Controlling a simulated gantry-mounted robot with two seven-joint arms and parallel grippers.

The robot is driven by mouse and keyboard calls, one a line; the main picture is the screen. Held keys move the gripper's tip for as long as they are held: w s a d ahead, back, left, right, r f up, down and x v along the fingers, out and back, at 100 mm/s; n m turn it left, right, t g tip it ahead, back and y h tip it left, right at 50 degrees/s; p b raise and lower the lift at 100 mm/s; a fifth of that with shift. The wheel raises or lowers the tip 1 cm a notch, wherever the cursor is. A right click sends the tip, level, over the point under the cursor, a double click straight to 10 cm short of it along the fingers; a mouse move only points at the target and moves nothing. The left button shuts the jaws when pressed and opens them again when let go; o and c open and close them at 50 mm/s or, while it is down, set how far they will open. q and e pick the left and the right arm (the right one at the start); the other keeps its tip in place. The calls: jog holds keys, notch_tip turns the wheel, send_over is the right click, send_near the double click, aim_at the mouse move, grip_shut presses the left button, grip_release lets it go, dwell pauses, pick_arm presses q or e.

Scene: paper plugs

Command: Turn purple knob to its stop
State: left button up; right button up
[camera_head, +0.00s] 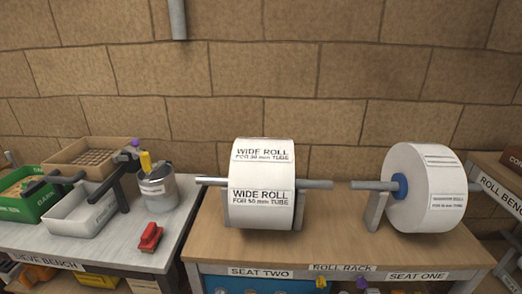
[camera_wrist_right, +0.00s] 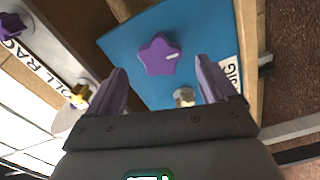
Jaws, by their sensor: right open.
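A purple star-shaped knob (camera_wrist_right: 160,55) with a pale mark on one lobe sits on a blue panel (camera_wrist_right: 125,45) in the right wrist view. My right gripper (camera_wrist_right: 158,80) is open, its two purple fingers spread on either side below the knob, with nothing between them. A second purple knob (camera_wrist_right: 12,25) shows at the upper left of that view, beside the roll rack label. My left gripper is in neither view.
A yellow knob (camera_wrist_right: 78,95) and a small metallic part (camera_wrist_right: 184,96) lie near my right fingers. In the head view, a wide roll (camera_head: 262,215) and a narrower roll (camera_head: 425,190) stand on the roll rack. The sieve bench (camera_head: 150,245) is at left.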

jog(key=m, duration=1)
jog(key=shift+p, duration=0.3)
jog(key=shift+w, duration=0.2)
jog(key=shift+w+d+b, duration=0.15)
jog(key=shift+w+b, duration=0.8)
jog(key=shift+w, duration=0.9)
